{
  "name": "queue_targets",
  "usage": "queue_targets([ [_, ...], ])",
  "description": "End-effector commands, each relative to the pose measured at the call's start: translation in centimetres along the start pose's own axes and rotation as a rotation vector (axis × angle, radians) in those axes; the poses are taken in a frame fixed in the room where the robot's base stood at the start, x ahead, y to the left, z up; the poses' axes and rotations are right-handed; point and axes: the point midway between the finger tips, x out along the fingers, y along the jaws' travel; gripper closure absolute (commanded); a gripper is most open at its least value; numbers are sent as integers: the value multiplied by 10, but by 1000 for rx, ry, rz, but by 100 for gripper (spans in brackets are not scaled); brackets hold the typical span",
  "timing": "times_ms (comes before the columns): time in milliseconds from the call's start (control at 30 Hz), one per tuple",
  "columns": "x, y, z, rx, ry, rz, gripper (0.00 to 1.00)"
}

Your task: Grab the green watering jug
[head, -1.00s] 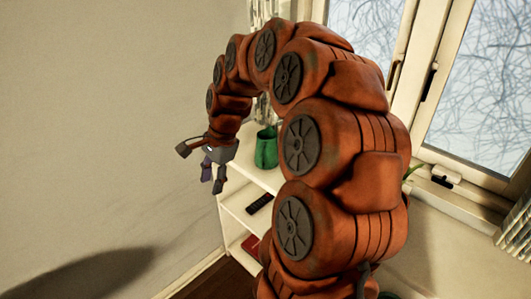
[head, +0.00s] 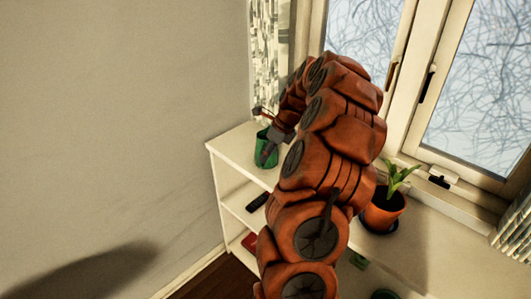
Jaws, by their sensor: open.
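The green watering jug (head: 264,158) stands on the top of the white shelf unit by the wall corner. My gripper (head: 268,150) is at the jug, with its dark fingers pointing down and overlapping it in the picture. The gripper is open. I cannot tell whether a finger touches the jug or reaches inside it. The jug's right side is partly hidden by the gripper and my orange arm.
The white shelf unit (head: 228,146) holds a dark remote (head: 257,202) on its middle level and a red item (head: 250,242) lower down. A potted plant (head: 384,208) stands right of my arm, below the window. A patterned curtain (head: 268,60) hangs behind the jug.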

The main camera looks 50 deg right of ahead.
Motion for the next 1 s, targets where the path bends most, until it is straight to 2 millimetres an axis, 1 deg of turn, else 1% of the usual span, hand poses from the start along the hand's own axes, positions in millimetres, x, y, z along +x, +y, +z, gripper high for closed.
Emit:
queue_targets([
  [167,11,0,3,-1,2,4,58],
  [300,28,-1,6,-2,3,4,58],
  [400,42,0,6,-1,3,6,58],
  [467,48,-1,5,-2,2,4,58],
  [533,51,-1,5,-2,1,2,58],
  [700,52,-2,5,-2,1,1,58],
  [767,52,-2,5,-2,1,1,63],
  [1000,52,-2,5,-2,1,1,88],
])
